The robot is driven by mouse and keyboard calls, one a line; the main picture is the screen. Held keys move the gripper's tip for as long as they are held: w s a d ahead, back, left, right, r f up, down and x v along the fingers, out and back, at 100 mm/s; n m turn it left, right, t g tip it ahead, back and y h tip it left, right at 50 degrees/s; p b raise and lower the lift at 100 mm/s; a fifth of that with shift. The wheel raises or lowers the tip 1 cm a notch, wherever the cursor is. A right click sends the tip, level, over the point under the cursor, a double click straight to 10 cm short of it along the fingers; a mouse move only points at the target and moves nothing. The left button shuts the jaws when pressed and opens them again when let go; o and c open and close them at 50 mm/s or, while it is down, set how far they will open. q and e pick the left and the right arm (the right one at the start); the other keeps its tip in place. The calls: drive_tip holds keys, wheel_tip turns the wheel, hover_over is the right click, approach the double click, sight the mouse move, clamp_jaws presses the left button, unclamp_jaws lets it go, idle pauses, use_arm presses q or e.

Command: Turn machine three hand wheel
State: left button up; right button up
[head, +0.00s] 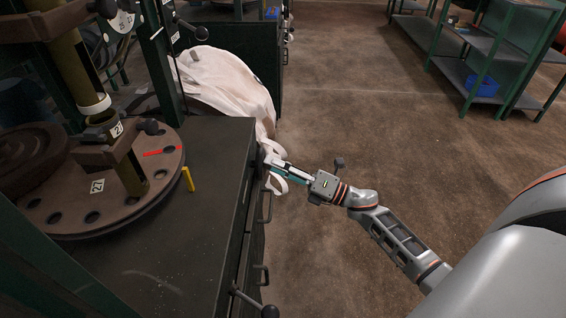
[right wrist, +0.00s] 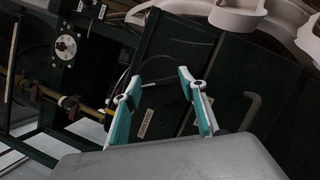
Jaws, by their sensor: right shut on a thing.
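My right gripper (head: 272,166) reaches from the right to the side of the dark machine cabinet (head: 215,185). It also shows in the right wrist view (right wrist: 158,80), its two teal-and-white fingers apart around something. It is shut on a dark part at the cabinet's upper edge; the fingers and the cabinet hide most of it. I cannot tell whether this part is the hand wheel. A brown round plate (head: 70,222) with holes lies on the cabinet top. A lever with a dark ball (head: 270,311) sticks out lower on the cabinet. My left gripper is not in view.
A white bulk bag (head: 225,85) hangs just behind the cabinet, its straps close to my right gripper. Handles (head: 267,207) stick out from the cabinet's side. Green shelving (head: 505,60) with a blue bin (head: 484,86) stands far right. The brown floor between is clear.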

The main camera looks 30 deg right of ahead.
drive_tip(key=shift+w+r+m+p, duration=0.15)
drive_tip(key=shift+r+m+p, duration=0.35)
drive_tip(key=shift+r, duration=0.35)
drive_tip(key=m+h+p, duration=0.1)
drive_tip(key=m+p, duration=0.1)
drive_tip(key=p, duration=0.1)
drive_tip(key=shift+m+g+h, duration=0.3)
use_arm(q)
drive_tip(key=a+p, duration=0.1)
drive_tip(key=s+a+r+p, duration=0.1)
drive_tip(key=p, duration=0.1)
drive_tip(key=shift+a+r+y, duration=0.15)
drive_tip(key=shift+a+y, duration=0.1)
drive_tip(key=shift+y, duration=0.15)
use_arm(e)
drive_tip(key=m, duration=0.1)
drive_tip(key=f+m, duration=0.1)
drive_tip(key=m, duration=0.1)
drive_tip(key=shift+g+h, duration=0.4)
drive_tip(key=shift+f, duration=0.15)
drive_tip(key=o, duration=1.1)
drive_tip(key=shift+f, duration=0.1)
